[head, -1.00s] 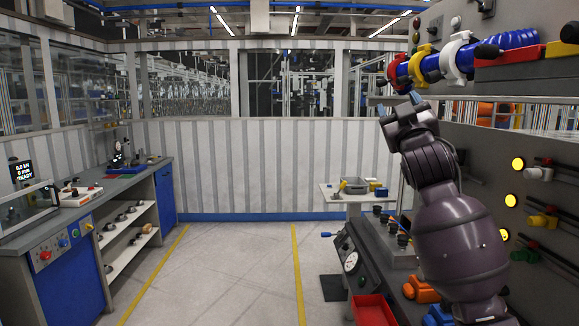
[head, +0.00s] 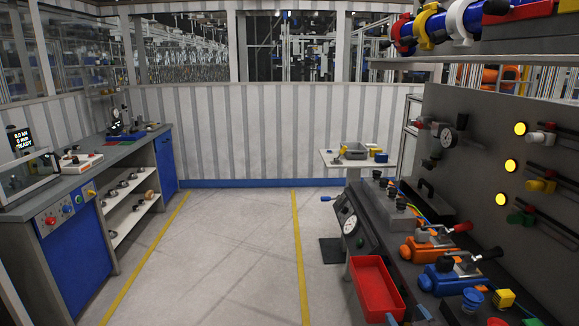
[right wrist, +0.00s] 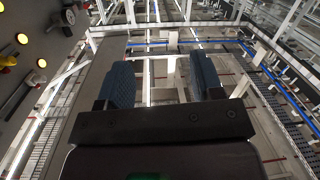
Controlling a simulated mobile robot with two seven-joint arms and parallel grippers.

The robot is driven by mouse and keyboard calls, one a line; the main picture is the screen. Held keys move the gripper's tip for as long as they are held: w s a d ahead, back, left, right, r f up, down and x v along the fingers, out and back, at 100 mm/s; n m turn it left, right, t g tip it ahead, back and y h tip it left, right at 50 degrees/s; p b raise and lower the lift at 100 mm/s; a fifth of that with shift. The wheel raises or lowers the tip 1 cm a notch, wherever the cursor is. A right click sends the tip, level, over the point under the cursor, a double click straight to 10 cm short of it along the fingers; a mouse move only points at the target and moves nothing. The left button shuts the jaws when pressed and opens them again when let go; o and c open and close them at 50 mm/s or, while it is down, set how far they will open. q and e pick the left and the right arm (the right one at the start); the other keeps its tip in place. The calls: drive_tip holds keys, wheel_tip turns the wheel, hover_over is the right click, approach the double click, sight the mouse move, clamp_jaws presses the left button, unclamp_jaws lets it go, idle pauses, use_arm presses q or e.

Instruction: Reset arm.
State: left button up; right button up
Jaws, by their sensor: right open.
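My right gripper (head: 407,316) shows only as small blue-grey fingertips at the bottom edge of the head view, in front of the workbench on the right. In the right wrist view my right gripper (right wrist: 163,80) has its two blue ridged fingers wide apart with nothing between them. It points up toward the ceiling framework. The rest of the right arm is below the head view. My left arm and gripper are out of view.
A workbench on the right carries a red tray (head: 378,287), orange and blue clamp fixtures (head: 430,248) and a gauge (head: 350,225). A panel (head: 468,110) with lit yellow lamps stands behind it. A shelf (head: 500,50) overhangs. The floor (head: 235,255) between benches is clear.

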drive_tip(key=s+d+f+m+g+h, duration=0.2)
drive_tip(key=s+f+g, duration=0.3)
drive_tip(key=s+f, duration=1.4)
drive_tip(key=s+d, duration=0.1)
drive_tip(key=s, duration=0.1)
drive_tip(key=shift+s+d, duration=0.2)
drive_tip(key=shift+s, duration=0.2)
